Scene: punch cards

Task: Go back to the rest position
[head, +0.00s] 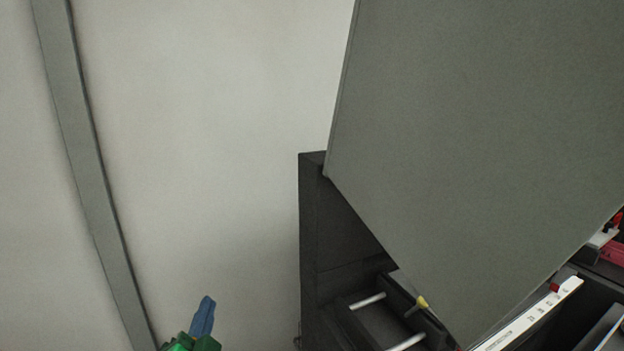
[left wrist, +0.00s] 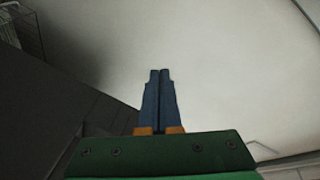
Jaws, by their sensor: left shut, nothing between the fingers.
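My left gripper (head: 206,312) shows at the bottom of the head view, with blue fingers and a green body. In the left wrist view its two blue fingers (left wrist: 160,76) lie side by side, shut and empty. It is left of the dark cabinet and apart from it, over the pale floor. My right gripper is not in view.
A large grey panel (head: 470,130) fills the upper right, in front of a dark cabinet (head: 312,230) with metal rods (head: 368,301). A white labelled strip (head: 535,315) lies at lower right. A grey strip (head: 85,160) crosses the left. The pale floor (head: 210,130) between is clear.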

